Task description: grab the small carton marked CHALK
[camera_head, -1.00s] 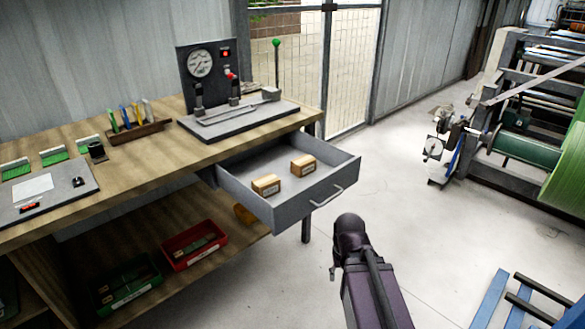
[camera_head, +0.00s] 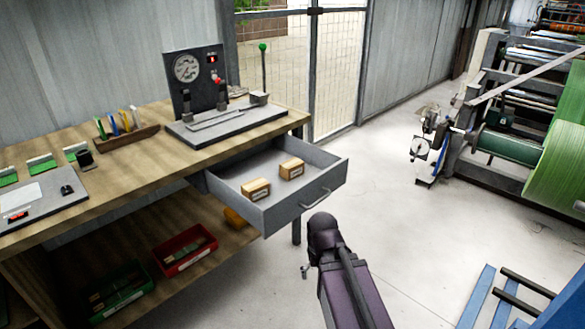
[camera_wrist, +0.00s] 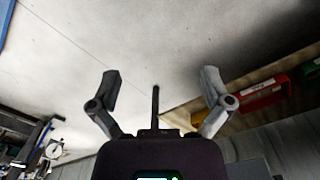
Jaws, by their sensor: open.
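Two small tan cartons lie in the open grey drawer (camera_head: 310,203) under the workbench. The nearer carton (camera_head: 256,189) is at the left and the farther carton (camera_head: 291,169) is behind it to the right. Each has a pale label, but the print is too small to tell which reads CHALK. My gripper (camera_wrist: 160,88) is open and empty in the wrist view, with its two fingers spread over bare floor. In the head view my arm stands in front of the drawer, and the fingers do not show clearly there. No carton shows in the wrist view.
The workbench (camera_head: 130,180) carries a gauge panel (camera_head: 196,85) and a pen rack (camera_head: 128,133). A red bin (camera_head: 184,250) and a green bin (camera_head: 118,292) sit on its lower shelf. A machine with a green roll (camera_head: 560,150) stands at right. The floor between is mostly clear.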

